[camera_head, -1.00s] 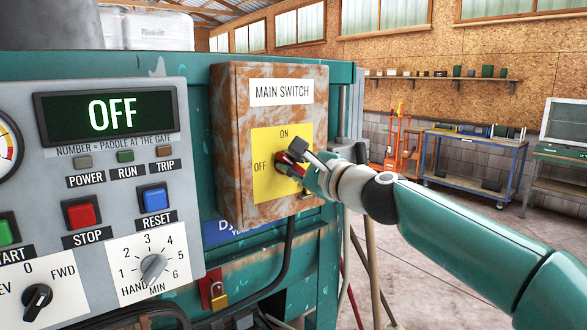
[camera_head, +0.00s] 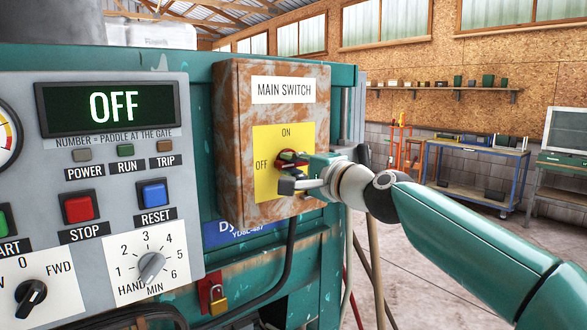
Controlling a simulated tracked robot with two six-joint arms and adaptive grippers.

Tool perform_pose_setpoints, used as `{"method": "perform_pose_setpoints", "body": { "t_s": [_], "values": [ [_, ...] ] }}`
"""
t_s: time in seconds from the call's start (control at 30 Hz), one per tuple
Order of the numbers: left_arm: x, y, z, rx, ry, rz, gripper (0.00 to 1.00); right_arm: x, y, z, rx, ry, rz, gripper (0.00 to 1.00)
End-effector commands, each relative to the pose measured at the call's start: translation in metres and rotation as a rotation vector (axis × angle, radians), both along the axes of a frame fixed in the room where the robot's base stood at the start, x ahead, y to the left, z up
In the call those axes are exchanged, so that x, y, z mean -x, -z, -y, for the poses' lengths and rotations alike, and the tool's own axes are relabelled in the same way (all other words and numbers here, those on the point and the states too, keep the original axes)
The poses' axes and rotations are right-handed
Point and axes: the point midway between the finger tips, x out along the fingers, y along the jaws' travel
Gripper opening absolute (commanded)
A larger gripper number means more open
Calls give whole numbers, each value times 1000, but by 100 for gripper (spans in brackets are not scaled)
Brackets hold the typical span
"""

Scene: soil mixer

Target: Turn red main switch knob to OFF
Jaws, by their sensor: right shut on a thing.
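The red main switch knob (camera_head: 290,156) sits on a yellow plate (camera_head: 264,187) on the rusty MAIN SWITCH box (camera_head: 226,125). The plate reads ON at the top and OFF at the left. My right gripper (camera_head: 287,170) comes in from the right and is shut on the knob. One dark fingertip shows below the red part, which appears to lie roughly level. The fingers hide much of the knob, so its exact pointing is hard to tell. My left gripper is not in view.
A grey control panel (camera_head: 85,240) with an OFF display (camera_head: 112,107), buttons and dials stands left of the box. Cables run beneath the box. Open floor and carts lie to the right.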

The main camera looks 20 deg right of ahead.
Motion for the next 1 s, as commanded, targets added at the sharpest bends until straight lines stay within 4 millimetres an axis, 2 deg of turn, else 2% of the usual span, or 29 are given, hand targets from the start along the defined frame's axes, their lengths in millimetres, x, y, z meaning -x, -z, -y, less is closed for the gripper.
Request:
{"method": "perform_pose_setpoints", "body": {
  "t_s": [0.03, 0.43, 0.47, 0.6, 1.0],
  "values": [
    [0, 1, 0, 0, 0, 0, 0, -1, 6, -3, 10, -9, -10, 0],
    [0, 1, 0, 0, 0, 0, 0, -1, 8, -4, 20, -10, -10, 0],
    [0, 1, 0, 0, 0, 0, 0, -1, 8, -4, 20, -10, -10, 18],
    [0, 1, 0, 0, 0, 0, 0, -1, 7, -4, 18, -10, -9, 41],
    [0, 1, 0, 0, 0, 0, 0, 0, 3, -1, 13, -4, -2, 42]
  ]
}}
